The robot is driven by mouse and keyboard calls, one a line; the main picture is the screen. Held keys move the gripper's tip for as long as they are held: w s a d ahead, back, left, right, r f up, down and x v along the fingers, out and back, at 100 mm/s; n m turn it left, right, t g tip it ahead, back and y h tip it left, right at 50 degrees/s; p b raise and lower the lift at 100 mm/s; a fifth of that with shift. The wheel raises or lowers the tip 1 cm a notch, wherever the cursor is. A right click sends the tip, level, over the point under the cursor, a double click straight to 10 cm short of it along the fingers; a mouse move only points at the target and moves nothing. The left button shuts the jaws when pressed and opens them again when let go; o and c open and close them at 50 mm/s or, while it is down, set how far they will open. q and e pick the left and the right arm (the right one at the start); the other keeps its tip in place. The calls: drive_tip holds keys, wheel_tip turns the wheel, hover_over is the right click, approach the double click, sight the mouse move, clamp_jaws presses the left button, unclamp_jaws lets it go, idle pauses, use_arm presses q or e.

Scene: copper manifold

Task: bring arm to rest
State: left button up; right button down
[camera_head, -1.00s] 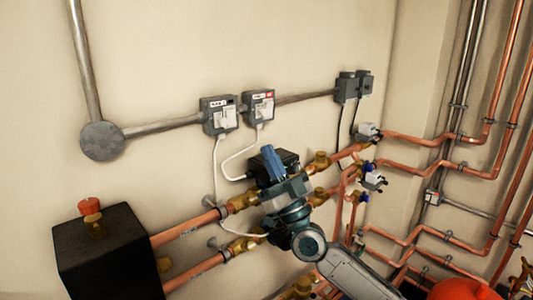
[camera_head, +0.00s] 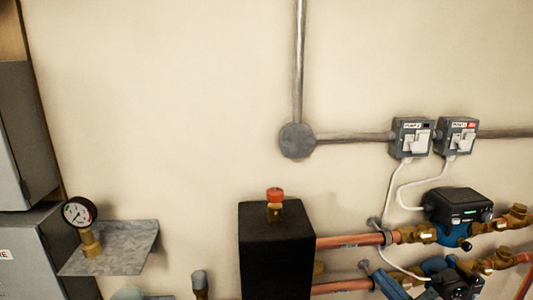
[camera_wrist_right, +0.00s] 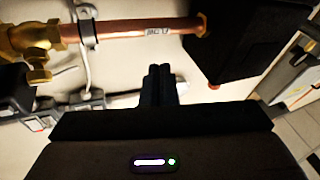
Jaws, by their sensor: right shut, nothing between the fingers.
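Most of the right arm is out of the head view. My left gripper is in neither view.
A black box (camera_head: 277,250) with a red-capped valve stands left of the pipes. Pump 1 (camera_head: 458,205) and brass fittings (camera_head: 512,218) are at right, below two switch boxes (camera_head: 411,136). A gauge (camera_head: 79,212) sits on a metal shelf (camera_head: 125,245).

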drive_tip(key=s+a+f+m+g+h, duration=0.1)
drive_tip(key=s+f+g+h, duration=0.3)
drive_tip(key=f, duration=0.5)
drive_tip(key=s+a+f+m+g+h, duration=0.15)
drive_tip(key=s+f+g, duration=0.35)
drive_tip(key=f, duration=0.5)
drive_tip(key=s+d+f+m+g+h, duration=0.2)
drive_tip(key=s+f+g, duration=0.15)
drive_tip(key=s, duration=0.35)
drive_tip(key=s+d+f+m+g+h, duration=0.2)
drive_tip(key=s+d+f, duration=0.15)
drive_tip(key=s, duration=0.45)
wheel_tip(320, 180, down, 33)
drive_tip(key=d+g, duration=0.2)
drive_tip(key=s+d+f, duration=0.1)
drive_tip(key=s+f, duration=1.6)
drive_tip(key=s, duration=0.2)
drive_tip(key=shift+d+f+m+g, duration=0.25)
drive_tip(key=shift+f+m+g, duration=0.1)
drive_tip(key=shift+g, duration=0.1)
